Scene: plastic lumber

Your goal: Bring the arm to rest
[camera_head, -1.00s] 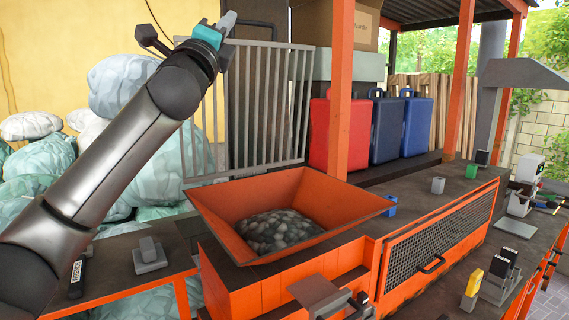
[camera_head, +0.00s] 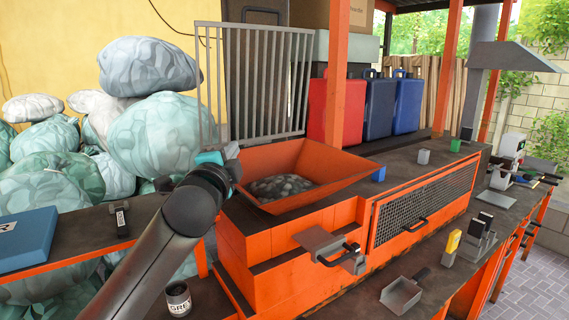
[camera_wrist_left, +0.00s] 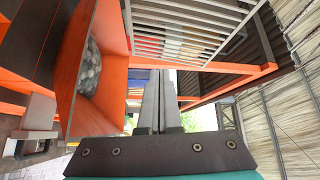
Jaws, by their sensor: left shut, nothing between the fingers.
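My left arm comes up from the bottom of the head view. Its gripper (camera_head: 231,151) is beside the left rim of the orange hopper (camera_head: 318,190). In the left wrist view the two grey fingers of my left gripper (camera_wrist_left: 158,102) lie together, with nothing held between them. The hopper also shows on the left of that view (camera_wrist_left: 97,22), with grey pebbles (camera_wrist_left: 88,70) inside it. My right gripper is not in view.
A metal grille (camera_head: 262,80) stands behind the hopper. Stuffed bags (camera_head: 155,135) are piled at the left. A blue box (camera_head: 25,238) lies on the left bench. A grey scoop (camera_head: 401,295) lies on the right counter. Red (camera_head: 318,110) and blue cases stand at the back.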

